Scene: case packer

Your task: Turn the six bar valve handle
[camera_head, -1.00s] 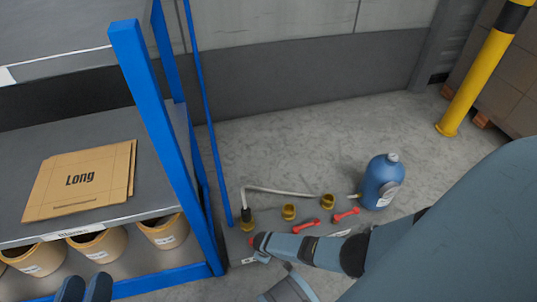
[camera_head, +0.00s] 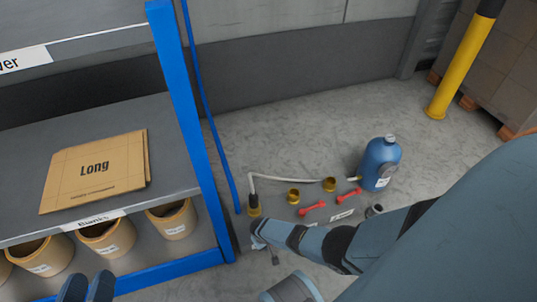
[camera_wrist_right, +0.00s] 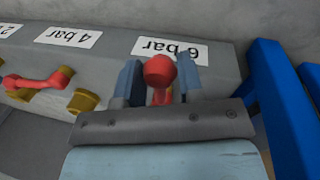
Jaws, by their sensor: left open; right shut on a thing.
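In the right wrist view, the red six bar valve handle (camera_wrist_right: 160,72) stands with its rounded end between the two fingers of my right gripper (camera_wrist_right: 160,82), which is shut on it. Its lower part is hidden behind the gripper's body. The upside-down "6 bar" label (camera_wrist_right: 170,48) is just behind it. In the head view, my right gripper (camera_head: 259,232) is low by the valve row, and the six bar handle is hidden there. My left gripper (camera_head: 87,287) is open and empty at the bottom left, in front of the shelf.
Two other red handles (camera_head: 312,208) (camera_head: 348,196) lie along the row, near brass fittings (camera_head: 293,196). A pale hose (camera_head: 290,178) runs to a blue bottle (camera_head: 381,163). A blue-framed shelf (camera_head: 192,130) with cardboard and tan bins stands close at left.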

